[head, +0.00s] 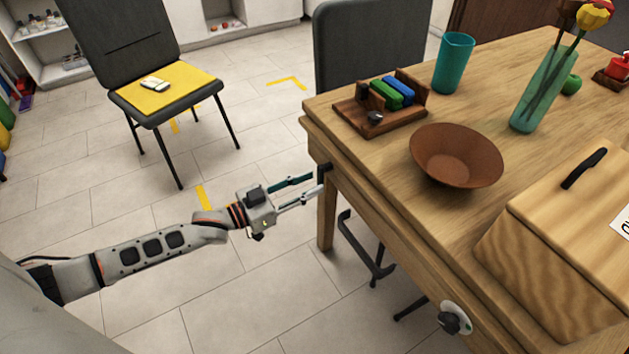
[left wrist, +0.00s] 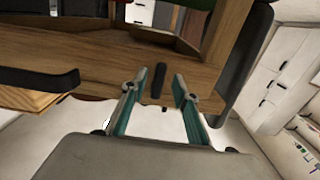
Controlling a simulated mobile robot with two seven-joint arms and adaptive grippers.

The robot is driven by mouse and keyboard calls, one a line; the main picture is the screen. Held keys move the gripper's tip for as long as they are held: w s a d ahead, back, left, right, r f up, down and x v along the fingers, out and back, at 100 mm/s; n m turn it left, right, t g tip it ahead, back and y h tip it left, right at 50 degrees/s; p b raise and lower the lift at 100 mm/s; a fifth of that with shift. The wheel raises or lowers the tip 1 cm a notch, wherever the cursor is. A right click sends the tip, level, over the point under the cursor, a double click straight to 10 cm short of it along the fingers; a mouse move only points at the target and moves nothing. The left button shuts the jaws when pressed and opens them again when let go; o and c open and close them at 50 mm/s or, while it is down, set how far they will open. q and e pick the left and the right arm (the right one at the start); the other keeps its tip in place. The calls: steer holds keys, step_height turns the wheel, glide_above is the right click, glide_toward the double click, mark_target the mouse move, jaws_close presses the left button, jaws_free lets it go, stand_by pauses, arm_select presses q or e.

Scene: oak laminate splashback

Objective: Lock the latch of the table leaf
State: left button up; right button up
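The wooden table (head: 390,230) has a small dark upright piece (head: 323,172) on its near left corner; it looks like a latch lever, but I cannot tell whether it is locked. In the left wrist view this dark peg (left wrist: 158,82) stands against the wooden edge, in line with the gap between my fingers. My left gripper (head: 318,187) is open, its two teal-and-grey fingers apart and pointing at the corner. In the left wrist view its fingertips (left wrist: 159,86) lie on either side of the peg; contact is not clear. My right gripper is not in view.
A round white plate with a black knob (head: 452,319) is on the table's front side. A brown bowl (head: 456,160), a wooden block tray (head: 350,119), a teal cup (head: 454,64) and a wooden box (head: 545,265) stand on top. A chair (head: 140,70) stands at the left.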

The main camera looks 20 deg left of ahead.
arm_select(q)
steer(key=v, duration=0.9)
steer(key=shift+s+a, duration=0.25)
steer(key=shift+s, duration=0.05)
